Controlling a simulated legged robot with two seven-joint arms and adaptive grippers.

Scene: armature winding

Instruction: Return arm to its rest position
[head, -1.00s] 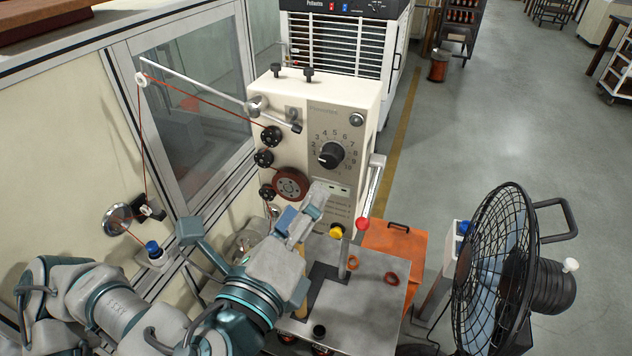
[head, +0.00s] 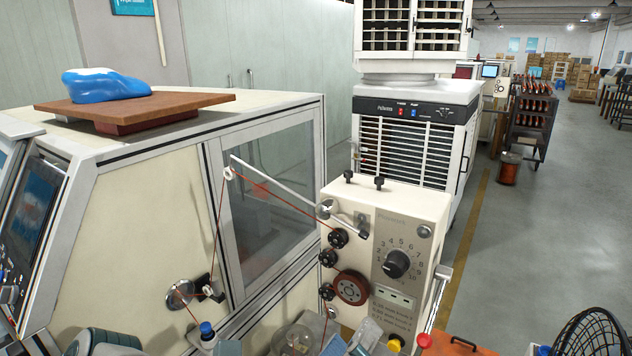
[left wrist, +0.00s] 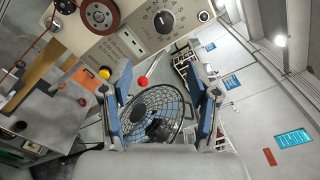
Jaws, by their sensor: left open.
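My left gripper (left wrist: 166,95) is open in the left wrist view, with its two blue-lined fingers apart and nothing between them. In the head view only a small part of it (head: 352,340) shows at the bottom edge, in front of the cream control box (head: 408,225). That box, with its black dial (head: 397,264) and brown wheel (head: 351,287), also shows at the top of the left wrist view (left wrist: 135,45). Part of my left arm shows at the bottom left of the head view. My right gripper is in neither view.
A red knob (left wrist: 142,81) and a yellow knob (left wrist: 104,73) stand near the left finger. A black fan (left wrist: 152,112) is seen beyond the fingers. Red wire runs over a pulley (head: 228,173) on a rod. Open floor (head: 530,240) lies to the right.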

